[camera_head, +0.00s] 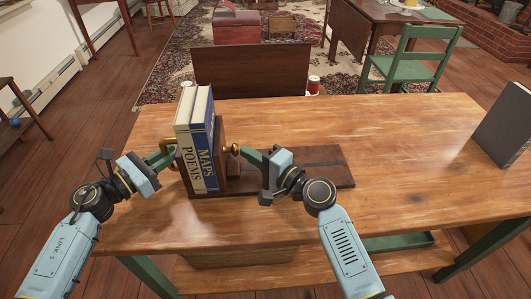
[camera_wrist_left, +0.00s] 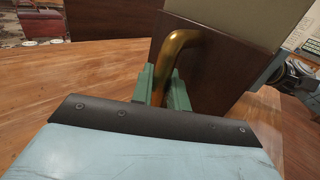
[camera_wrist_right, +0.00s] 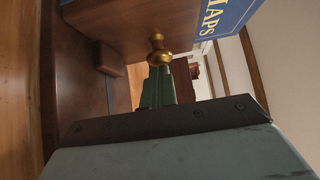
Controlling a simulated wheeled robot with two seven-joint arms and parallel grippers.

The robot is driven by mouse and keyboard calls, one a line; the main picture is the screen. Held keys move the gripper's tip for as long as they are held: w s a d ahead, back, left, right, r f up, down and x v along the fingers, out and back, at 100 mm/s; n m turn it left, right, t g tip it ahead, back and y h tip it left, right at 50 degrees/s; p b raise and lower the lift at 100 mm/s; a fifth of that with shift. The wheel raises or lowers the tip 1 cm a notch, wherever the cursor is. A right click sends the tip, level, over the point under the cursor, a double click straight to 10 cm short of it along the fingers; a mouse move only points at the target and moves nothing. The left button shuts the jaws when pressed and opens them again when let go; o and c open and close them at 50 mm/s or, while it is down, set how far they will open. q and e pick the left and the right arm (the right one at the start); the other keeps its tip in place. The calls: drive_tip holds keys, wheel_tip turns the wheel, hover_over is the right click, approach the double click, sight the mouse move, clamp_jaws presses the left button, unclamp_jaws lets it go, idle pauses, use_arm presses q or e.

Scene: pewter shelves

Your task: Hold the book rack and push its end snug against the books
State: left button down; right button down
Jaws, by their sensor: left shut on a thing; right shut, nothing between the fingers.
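The wooden book rack (camera_head: 320,170) lies on the table, with its long base running to the right. Two upright books, a cream-and-blue POEMS (camera_head: 189,150) and a blue MAPS (camera_head: 207,150), stand between its ends. My left gripper (camera_head: 168,155) is shut on the brass handle (camera_wrist_left: 178,52) at the rack's left end. My right gripper (camera_head: 243,151) is shut and empty, its fingertips at the brass knob (camera_wrist_right: 158,52) on the sliding end (camera_wrist_right: 120,25). That end stands close to MAPS; any small gap is hard to tell.
A dark grey book or panel (camera_head: 503,125) stands at the table's right. The wooden table (camera_head: 400,140) is clear between rack and grey panel.

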use_arm(q)
drive_tip(key=shift+d, duration=0.1)
use_arm(e)
drive_tip(key=shift+a, duration=0.1)
drive_tip(key=d, duration=0.4)
drive_tip(key=shift+s+d, duration=0.35)
drive_tip(key=v, duration=0.9)
drive_tip(key=shift+r, duration=0.1)
use_arm(q)
drive_tip(key=c, duration=1.4)
unclamp_jaws()
drive_tip(key=shift+o, duration=0.5)
drive_tip(key=shift+s, duration=0.1)
drive_tip(key=shift+s+a, duration=0.2)
drive_tip(key=shift+a, duration=0.2)
drive_tip(key=v, duration=1.1)
drive_tip(key=shift+s, duration=0.1)
